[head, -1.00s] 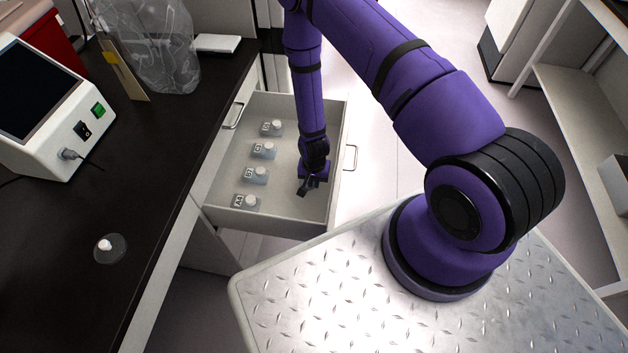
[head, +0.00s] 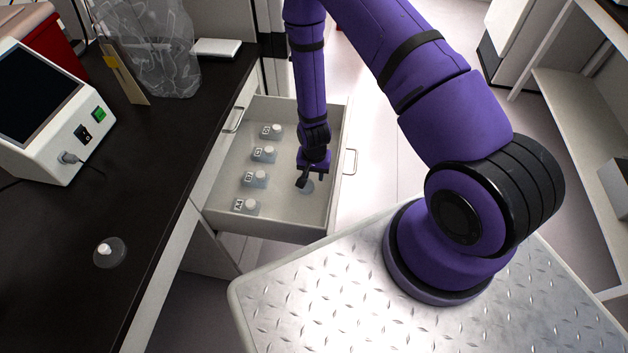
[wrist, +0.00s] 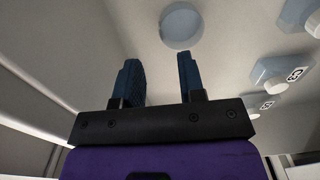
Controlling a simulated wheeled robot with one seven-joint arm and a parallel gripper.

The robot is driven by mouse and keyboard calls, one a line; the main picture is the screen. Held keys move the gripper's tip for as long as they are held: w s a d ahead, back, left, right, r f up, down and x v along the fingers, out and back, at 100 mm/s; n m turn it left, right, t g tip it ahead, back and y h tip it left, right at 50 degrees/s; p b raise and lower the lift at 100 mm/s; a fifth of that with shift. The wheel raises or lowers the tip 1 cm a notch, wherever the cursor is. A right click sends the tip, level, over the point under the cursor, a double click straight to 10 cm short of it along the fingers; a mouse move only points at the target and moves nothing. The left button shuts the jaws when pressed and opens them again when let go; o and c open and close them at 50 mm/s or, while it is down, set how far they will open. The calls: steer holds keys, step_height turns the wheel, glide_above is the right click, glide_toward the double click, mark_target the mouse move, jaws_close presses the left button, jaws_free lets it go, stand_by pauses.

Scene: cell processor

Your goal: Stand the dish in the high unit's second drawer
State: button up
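A small round translucent bluish dish (head: 308,188) stands on the floor of the open drawer (head: 285,215), in its right part. It also shows in the wrist view (wrist: 181,26), apart from and beyond my fingertips. My gripper (head: 303,178) is inside the drawer, close above the dish. In the wrist view my gripper (wrist: 160,72) has its two fingers apart with nothing between them.
Several labelled flasks with white caps (head: 255,178) stand in a row along the drawer's left side. The dark counter (head: 150,205) to the left holds a white device (head: 45,115), a clear bag (head: 160,50) and a round clear piece with a white knob (head: 110,252).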

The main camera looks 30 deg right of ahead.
steer(key=shift+r, duration=2.7)
step_height(320, 180, up, 33)
steer(key=n+t, duration=0.3)
glide_above(314, 186)
steer(key=w+d, duration=0.1)
steer(key=w, duration=0.1)
steer(key=s+d+r+n+t, duration=0.1)
steer(key=s+r+n, duration=0.1)
steer(key=s+r, duration=0.8)
steer(key=s+d+r+n+t, duration=0.1)
steer(key=s+d+r+n, duration=0.1)
steer(key=s+r, duration=0.9)
steer(key=shift+s+r, duration=0.25)
steer(key=shift+s, duration=0.55)
